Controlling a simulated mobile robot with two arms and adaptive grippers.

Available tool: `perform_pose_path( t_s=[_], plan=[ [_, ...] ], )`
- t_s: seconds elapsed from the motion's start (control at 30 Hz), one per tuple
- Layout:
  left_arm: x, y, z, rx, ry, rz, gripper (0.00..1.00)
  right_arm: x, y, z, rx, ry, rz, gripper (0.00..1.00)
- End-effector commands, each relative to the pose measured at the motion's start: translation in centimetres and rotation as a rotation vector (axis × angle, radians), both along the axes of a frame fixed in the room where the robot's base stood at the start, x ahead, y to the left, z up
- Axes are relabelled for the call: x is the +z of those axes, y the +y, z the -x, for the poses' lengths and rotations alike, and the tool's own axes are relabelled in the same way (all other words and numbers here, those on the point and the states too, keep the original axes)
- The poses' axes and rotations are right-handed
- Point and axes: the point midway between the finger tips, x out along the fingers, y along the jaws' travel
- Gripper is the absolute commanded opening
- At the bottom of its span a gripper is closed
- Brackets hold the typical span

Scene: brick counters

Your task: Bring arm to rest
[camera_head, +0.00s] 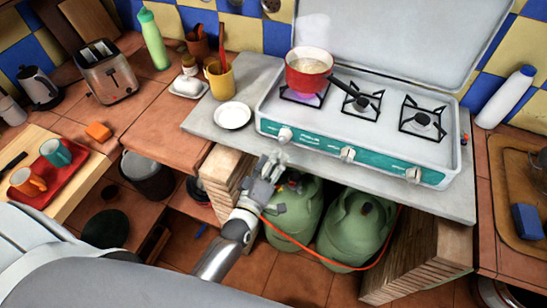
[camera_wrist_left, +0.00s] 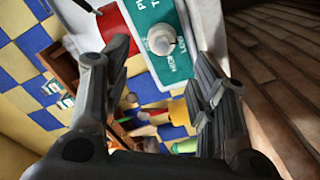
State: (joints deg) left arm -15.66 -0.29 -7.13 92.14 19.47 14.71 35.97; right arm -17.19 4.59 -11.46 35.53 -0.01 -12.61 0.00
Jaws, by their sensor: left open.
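My left gripper (camera_head: 272,162) is in front of the stove's left front corner, beside the counter edge and above the green gas cylinders. It is open, with nothing between its fingers. The left wrist view shows its two dark fingers (camera_wrist_left: 152,85) spread apart. The white stove (camera_head: 385,125) has a green front panel with white knobs; one knob (camera_wrist_left: 160,39) shows near the top of the wrist view. My left arm reaches in from the lower left. My right gripper is not in view.
A red pot (camera_head: 308,72) sits on the left burner, over a purplish flame. A white saucer (camera_head: 232,115) and a yellow mug (camera_head: 220,80) stand left of the stove. Green gas cylinders (camera_head: 294,215) with an orange hose (camera_head: 310,257) stand under the counter. A red tray (camera_head: 45,178) holds cups.

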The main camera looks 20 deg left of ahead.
Motion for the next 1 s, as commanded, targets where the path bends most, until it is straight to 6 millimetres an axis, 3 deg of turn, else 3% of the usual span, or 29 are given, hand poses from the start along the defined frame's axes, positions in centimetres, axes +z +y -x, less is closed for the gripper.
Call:
perform_pose_path(
  t_s=[0.37, 0.5, 0.57, 0.67, 0.77, 0.87, 1.0],
  plan=[
    [0.1, 0.0, 0.0, 0.0, -0.002, 0.0, 0.54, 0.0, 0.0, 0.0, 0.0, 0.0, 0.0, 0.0],
    [-1.8, -0.2, 0.3, -0.01, 0.035, -0.028, 0.54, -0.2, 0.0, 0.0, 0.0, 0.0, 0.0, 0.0],
    [-4.1, -0.4, 0.8, -0.024, 0.083, -0.066, 0.54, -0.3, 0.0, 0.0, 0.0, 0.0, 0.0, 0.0],
    [-10.0, -0.9, 2.5, -0.067, 0.208, -0.166, 0.54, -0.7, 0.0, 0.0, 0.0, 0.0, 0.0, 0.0],
    [-17.1, -1.2, 5.6, -0.133, 0.361, -0.293, 0.54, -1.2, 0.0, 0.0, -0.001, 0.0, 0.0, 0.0],
    [-23.8, -1.1, 9.6, -0.211, 0.513, -0.42, 0.54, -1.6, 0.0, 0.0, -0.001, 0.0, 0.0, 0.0],
    [-32.0, -0.3, 16.5, -0.341, 0.716, -0.586, 0.54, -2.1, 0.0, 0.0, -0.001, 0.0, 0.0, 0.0]
  ],
)
